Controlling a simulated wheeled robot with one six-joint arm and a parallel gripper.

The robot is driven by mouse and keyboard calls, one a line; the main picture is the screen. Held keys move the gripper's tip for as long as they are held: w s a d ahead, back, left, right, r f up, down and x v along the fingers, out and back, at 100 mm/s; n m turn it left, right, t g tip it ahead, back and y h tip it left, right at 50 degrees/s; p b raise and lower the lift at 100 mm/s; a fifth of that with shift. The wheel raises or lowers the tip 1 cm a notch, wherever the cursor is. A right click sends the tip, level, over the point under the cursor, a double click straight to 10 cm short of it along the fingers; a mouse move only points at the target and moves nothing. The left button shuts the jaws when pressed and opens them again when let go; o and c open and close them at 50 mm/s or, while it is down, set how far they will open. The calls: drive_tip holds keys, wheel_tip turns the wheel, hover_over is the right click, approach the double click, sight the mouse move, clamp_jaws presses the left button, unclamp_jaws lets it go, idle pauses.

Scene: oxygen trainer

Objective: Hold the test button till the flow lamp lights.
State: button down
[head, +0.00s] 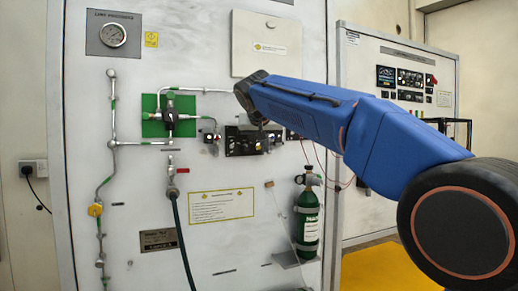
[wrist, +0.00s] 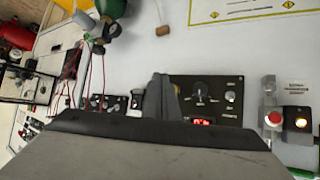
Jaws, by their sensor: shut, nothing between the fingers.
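My gripper (wrist: 161,97) is shut and empty. In the wrist view its fingers stand in front of the left end of a black control panel (wrist: 232,85). A red button (wrist: 272,118) on a pale plate sits right of that panel, well apart from my fingers. Beside it is a dark unit with a round pale lamp (wrist: 302,123) that looks bright. I cannot read labels to tell which is the test button or flow lamp.
A green cylinder (head: 307,222) hangs at the lower right of the white board. A green hose (head: 182,235) drops from a red-handled valve (head: 172,192). Red wires loop near the cylinder. A second panel cabinet (head: 400,90) stands behind my arm.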

drive_tip(key=shift+w+a, duration=0.2)
drive_tip(key=shift+w, duration=0.45)
drive_tip(key=shift+w+a, duration=0.2)
drive_tip(key=shift+w, duration=0.4)
drive_tip(key=shift+w+a, duration=0.25)
drive_tip(key=shift+w, duration=0.5)
idle(1.9)
drive_tip(key=shift+s, duration=0.15)
idle(1.9)
drive_tip(key=shift+s+d, duration=0.25)
drive_tip(key=shift+s, duration=0.35)
drive_tip(key=shift+s, duration=0.1)
drive_tip(key=shift+s+d, duration=0.25)
drive_tip(key=shift+s, duration=0.5)
drive_tip(key=shift+s+d, duration=0.3)
drive_tip(key=shift+s, duration=0.5)
drive_tip(key=shift+s+d, duration=0.25)
drive_tip(key=shift+s, duration=0.5)
